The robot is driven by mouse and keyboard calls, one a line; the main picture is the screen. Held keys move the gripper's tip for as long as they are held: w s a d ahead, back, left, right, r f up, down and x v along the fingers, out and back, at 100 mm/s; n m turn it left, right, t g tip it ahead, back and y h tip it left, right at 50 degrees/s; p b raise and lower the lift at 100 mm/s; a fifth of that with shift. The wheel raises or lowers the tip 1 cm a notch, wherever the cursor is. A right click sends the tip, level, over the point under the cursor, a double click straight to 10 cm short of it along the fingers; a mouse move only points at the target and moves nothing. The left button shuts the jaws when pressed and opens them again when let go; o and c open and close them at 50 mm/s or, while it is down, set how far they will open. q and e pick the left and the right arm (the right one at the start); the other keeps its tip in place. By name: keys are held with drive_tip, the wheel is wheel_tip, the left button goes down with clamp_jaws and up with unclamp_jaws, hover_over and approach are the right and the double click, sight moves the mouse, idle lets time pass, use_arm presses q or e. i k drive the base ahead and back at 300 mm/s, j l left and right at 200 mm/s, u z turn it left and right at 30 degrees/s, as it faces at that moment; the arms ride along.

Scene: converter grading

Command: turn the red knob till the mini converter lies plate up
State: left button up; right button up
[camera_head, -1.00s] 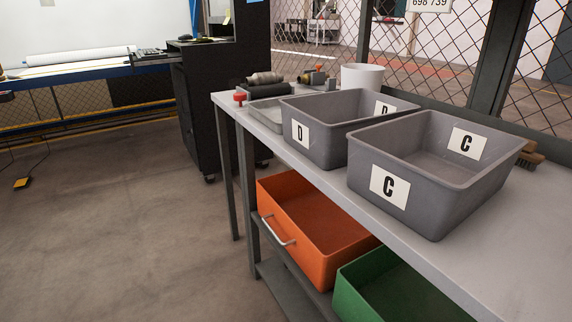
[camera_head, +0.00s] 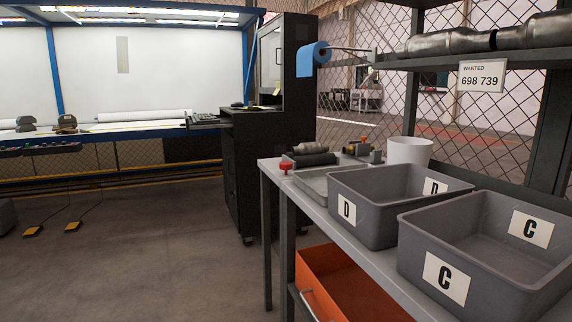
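The red knob (camera_head: 285,167) stands at the near left corner of the grey bench, at the side of a low fixture. Behind it a dark roller or cradle (camera_head: 309,159) carries a small greyish cylindrical body, the mini converter (camera_head: 311,148). It is small in this view, and I cannot tell which way its plate faces. Neither of my grippers shows in the head view.
Grey bins marked D (camera_head: 378,232) and C (camera_head: 430,305) fill much of the bench (camera_head: 345,255). A shallow tray (camera_head: 325,186) lies beside bin D, and a white bucket (camera_head: 409,150) stands behind. An orange drawer (camera_head: 345,290) is below. Open floor (camera_head: 160,255) lies left.

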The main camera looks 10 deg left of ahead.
sight(284, 166)
drive_tip(key=i+j+z, duration=0.4)
drive_tip(key=i+j, duration=0.4)
